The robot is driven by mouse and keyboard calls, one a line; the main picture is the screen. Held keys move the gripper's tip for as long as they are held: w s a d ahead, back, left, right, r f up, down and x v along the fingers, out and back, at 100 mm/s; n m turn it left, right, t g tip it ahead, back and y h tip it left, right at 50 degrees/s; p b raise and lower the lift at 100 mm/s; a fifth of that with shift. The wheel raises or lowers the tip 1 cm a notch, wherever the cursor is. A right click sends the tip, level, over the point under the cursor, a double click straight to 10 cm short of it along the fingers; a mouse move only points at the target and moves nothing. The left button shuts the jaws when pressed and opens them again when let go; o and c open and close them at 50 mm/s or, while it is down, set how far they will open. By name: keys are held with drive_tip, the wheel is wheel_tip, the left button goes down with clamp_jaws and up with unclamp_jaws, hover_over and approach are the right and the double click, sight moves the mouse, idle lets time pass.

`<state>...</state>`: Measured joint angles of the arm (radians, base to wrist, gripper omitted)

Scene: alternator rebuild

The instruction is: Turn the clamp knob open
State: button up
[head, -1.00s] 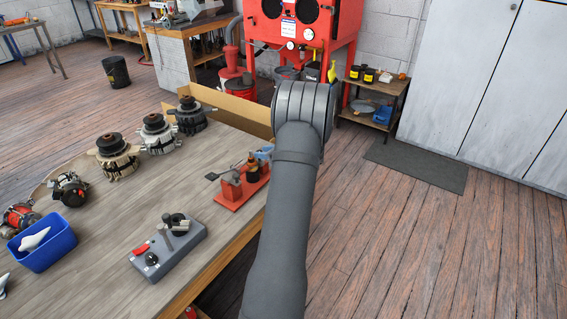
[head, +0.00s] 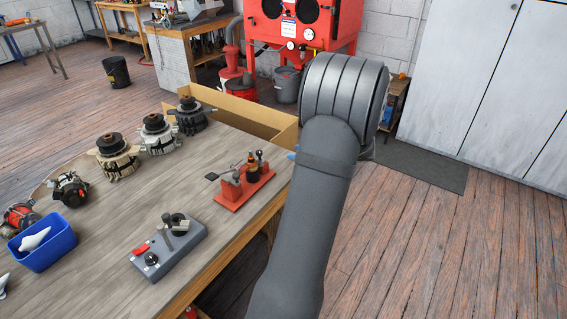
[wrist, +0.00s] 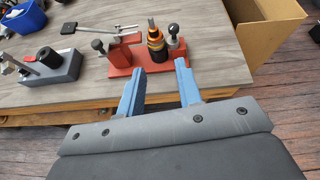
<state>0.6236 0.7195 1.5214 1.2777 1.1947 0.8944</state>
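A red fixture (head: 243,187) stands near the bench's right edge, with a dark upright part with a copper-coloured band (head: 253,172), a flat-ended lever and a small dark ball knob (wrist: 173,29) on a post. In the wrist view the red base (wrist: 122,68) lies just beyond my fingertips. A second round knob (wrist: 97,45) sits at its left. I cannot tell which knob is the clamp knob. My gripper (wrist: 160,66) has two blue fingers spread apart, with nothing between them. In the head view my arm hides most of it; a blue tip shows right of the fixture.
A grey box (head: 172,250) with black knobs and a red lever stands left of the fixture. Several alternator parts line the bench behind it. A blue bin (head: 42,250) is at far left. An open cardboard box (head: 245,112) stands at the far bench corner. Right of the bench is open floor.

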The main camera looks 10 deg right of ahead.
drive_tip(key=s+a+r+n+g+h, duration=0.1)
drive_tip(key=s+a+r+n, duration=0.2)
drive_tip(key=s, duration=0.3)
drive_tip(key=s+a+r+n+g+h, duration=0.1)
drive_tip(key=s+a+r+n, duration=0.2)
drive_tip(key=s, duration=0.3)
drive_tip(key=shift+a+n+g+h, duration=0.3)
drive_tip(key=shift+a+g, duration=0.1)
drive_tip(key=shift+a, duration=0.15)
drive_tip(key=shift+c, duration=0.2)
drive_tip(key=m+t+y, duration=0.6)
drive_tip(key=m, duration=0.2)
approach(259, 151)
drive_tip(key=shift+t, duration=0.3)
drive_tip(key=x, duration=1)
drive_tip(key=shift+s+a+f, duration=0.1)
drive_tip(key=shift+a+f, duration=0.05)
drive_tip(key=shift+f, duration=0.15)
clamp_jaws()
